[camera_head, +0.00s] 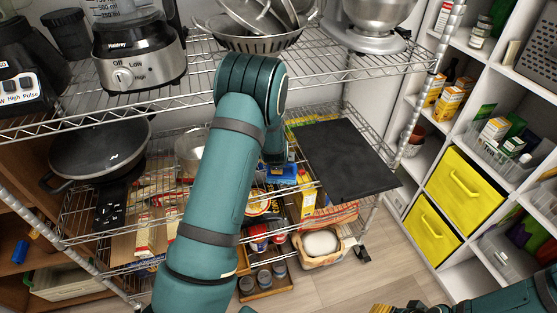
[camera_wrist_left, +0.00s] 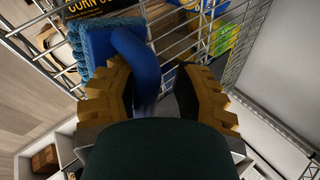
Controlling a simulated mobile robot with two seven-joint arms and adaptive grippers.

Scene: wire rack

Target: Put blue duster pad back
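The blue duster pad (camera_head: 282,174) is on the wire rack's middle level, just past the end of my left arm. In the left wrist view, its fuzzy blue head (camera_wrist_left: 97,42) is at upper left and its smooth blue handle (camera_wrist_left: 137,65) extends between the fingers. My left gripper (camera_wrist_left: 158,85) is open around the handle; the left finger is close to it and a gap shows at the right finger. My left gripper is mostly hidden by the arm in the head view.
The wire rack (camera_head: 330,70) holds a blender (camera_head: 138,50), a colander (camera_head: 250,38) and a mixer (camera_head: 375,40) above. A pan (camera_head: 100,145) and a dark board (camera_head: 345,155) flank my left arm. Boxes and cans crowd below. A white shelf with yellow bins (camera_head: 467,190) stands right.

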